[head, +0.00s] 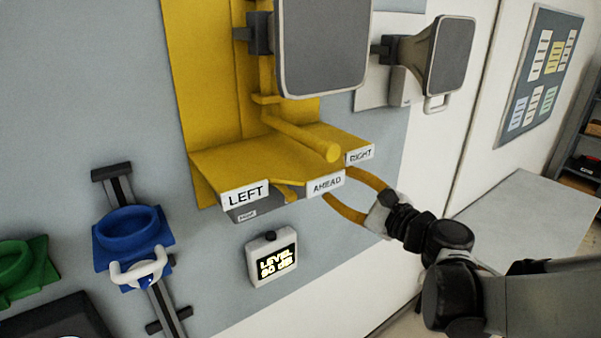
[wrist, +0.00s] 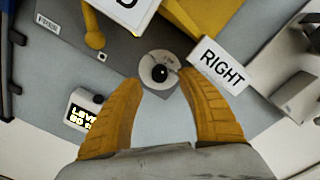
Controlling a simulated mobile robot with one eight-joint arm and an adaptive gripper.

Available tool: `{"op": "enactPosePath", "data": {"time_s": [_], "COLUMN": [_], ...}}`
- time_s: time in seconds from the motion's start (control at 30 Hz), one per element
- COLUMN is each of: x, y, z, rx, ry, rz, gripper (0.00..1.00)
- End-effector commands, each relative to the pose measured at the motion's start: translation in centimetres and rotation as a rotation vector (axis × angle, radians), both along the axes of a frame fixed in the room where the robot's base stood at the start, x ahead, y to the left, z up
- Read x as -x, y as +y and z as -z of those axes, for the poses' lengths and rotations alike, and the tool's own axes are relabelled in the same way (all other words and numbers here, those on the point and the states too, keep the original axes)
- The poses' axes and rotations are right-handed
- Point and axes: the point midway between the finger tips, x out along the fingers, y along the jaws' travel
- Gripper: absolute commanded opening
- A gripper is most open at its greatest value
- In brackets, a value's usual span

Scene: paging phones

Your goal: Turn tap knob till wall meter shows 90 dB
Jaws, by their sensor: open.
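The wall meter (head: 271,258) is a small white box with a lit display reading LEVEL and a dB figure; its first digit is too blurred to tell. It also shows at lower left in the wrist view (wrist: 83,112). The tap knob (wrist: 160,73) is a round black knob on a pale disc, seen in the wrist view between and just beyond my fingertips; contact cannot be told. The AHEAD and RIGHT signs hide it in the head view. My gripper (head: 337,182) is open, its two yellow fingers reaching under the yellow shelf.
The yellow shelf (head: 215,163) carries LEFT, AHEAD and RIGHT (wrist: 222,64) signs close to my fingers. A yellow lever (head: 289,193) hangs below it, left of my fingers. Grey horns (head: 323,45) stand above. A blue holder (head: 133,230) is on the wall at left.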

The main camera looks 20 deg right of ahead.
Motion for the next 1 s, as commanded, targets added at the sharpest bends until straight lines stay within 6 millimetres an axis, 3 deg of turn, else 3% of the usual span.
{"op": "enactPosePath", "data": {"time_s": [0.1,0.3,0.5,0.77,0.87,0.97,1.0], "x": [2.8,6.0,7.1,7.1,7.0,7.0,7.1], "y": [-1.0,-1.9,-2.1,-2.1,-1.4,0.7,1.8], "z": [-0.1,-0.2,-0.2,-0.2,1.1,5.1,7.3], "rx": [0.000,-0.001,-0.001,0.000,0.031,0.142,0.210], "ry": [-0.001,0.000,0.000,0.001,0.014,0.058,0.082], "rz": [0.006,0.004,0.001,-0.001,-0.014,-0.060,-0.089], "gripper": [0.46,0.46,0.46,0.46,0.46,0.46,0.46]}}
